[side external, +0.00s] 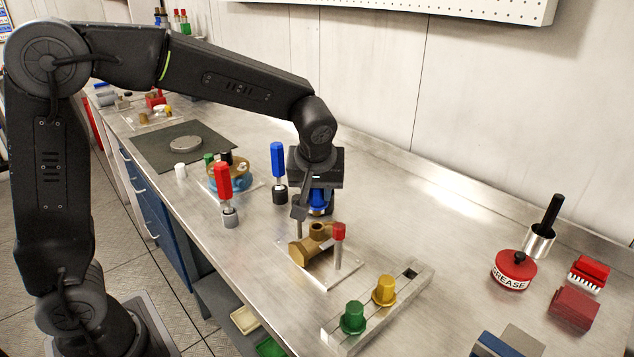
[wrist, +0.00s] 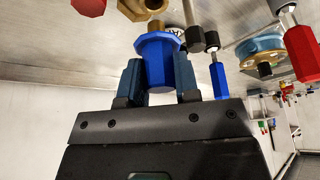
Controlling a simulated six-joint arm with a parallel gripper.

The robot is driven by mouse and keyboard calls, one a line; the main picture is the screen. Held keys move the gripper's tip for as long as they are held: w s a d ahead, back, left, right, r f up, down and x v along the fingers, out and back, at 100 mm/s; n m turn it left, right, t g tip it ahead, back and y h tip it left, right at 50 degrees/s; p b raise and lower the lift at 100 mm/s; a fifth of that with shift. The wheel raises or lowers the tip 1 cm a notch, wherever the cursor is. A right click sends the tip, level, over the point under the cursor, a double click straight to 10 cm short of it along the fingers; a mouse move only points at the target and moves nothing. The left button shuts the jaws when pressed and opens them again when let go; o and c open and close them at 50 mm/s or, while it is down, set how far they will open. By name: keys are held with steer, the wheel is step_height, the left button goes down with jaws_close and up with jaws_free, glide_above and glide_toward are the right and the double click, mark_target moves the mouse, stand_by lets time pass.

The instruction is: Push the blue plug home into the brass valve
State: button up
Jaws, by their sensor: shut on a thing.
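The blue plug (side external: 319,198) is held in my gripper (side external: 316,208), in the air just behind the brass valve. In the wrist view the blue plug (wrist: 159,62) sits between the two fingers of my gripper (wrist: 160,80), with its wide flange facing away from the palm. The brass valve (side external: 306,249) lies on a small metal plate, with an open port on top and a red-capped post (side external: 339,233) beside it. The brass valve (wrist: 140,8) is partly cut off at the top of the wrist view. Whether plug and valve touch there I cannot tell.
A metal rack (side external: 371,322) holds a green plug (side external: 353,317) and a yellow plug (side external: 384,290) in front. Red (side external: 223,181) and blue (side external: 277,161) screwdriver-like tools stand to the left. A red grease tin (side external: 514,271) is at the right.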

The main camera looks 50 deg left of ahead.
mark_target(317, 205)
steer(key=shift+f, duration=0.8)
steer(key=shift+f, duration=1.75)
stand_by(0.6)
steer(key=o, duration=0.9)
steer(key=v, duration=1.3)
steer(key=shift+s+d+r, duration=0.15)
steer(key=shift+r, duration=0.2)
steer(key=s+a+m+h, duration=0.1)
steer(key=s+m, duration=0.2)
steer(key=s, duration=0.3)
steer(key=s+a+f+m+t+h, duration=0.1)
steer(key=s+m, duration=0.2)
steer(key=s, duration=0.3)
steer(key=s+a+f+m+t+h, duration=0.1)
steer(key=s+a+m, duration=0.1)
steer(key=s, duration=0.4)
steer(key=shift+f+m, duration=0.2)
steer(key=shift+m, duration=0.3)
